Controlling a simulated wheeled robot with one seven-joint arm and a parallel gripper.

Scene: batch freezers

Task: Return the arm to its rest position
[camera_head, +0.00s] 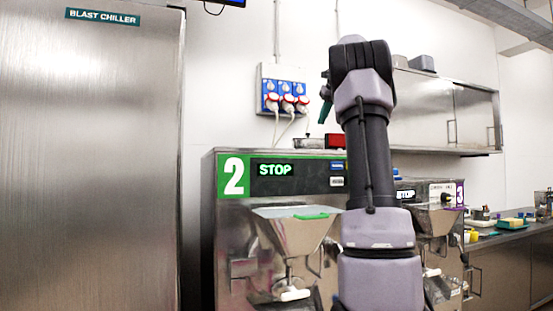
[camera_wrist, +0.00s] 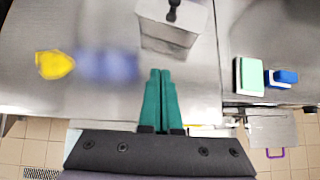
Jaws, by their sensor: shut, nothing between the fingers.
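My arm stands upright in the middle of the head view, bent at the elbow at the top. My gripper shows in the wrist view (camera_wrist: 160,100) with its two green fingers together and nothing between them. In the head view a bit of green finger (camera_head: 325,111) shows left of the elbow, and the rest is hidden behind the arm. In the wrist view the fingers point toward a grey metal box (camera_wrist: 172,38) with a black knob; I cannot tell whether they touch it.
Batch freezer 2 (camera_head: 232,225), its display reading STOP, stands behind my arm. Freezer 3 (camera_head: 440,190) is partly hidden at right. A blast chiller (camera_head: 85,170) fills the left. A counter (camera_head: 510,238) with small items runs along the right. A wall cabinet (camera_head: 475,115) hangs above.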

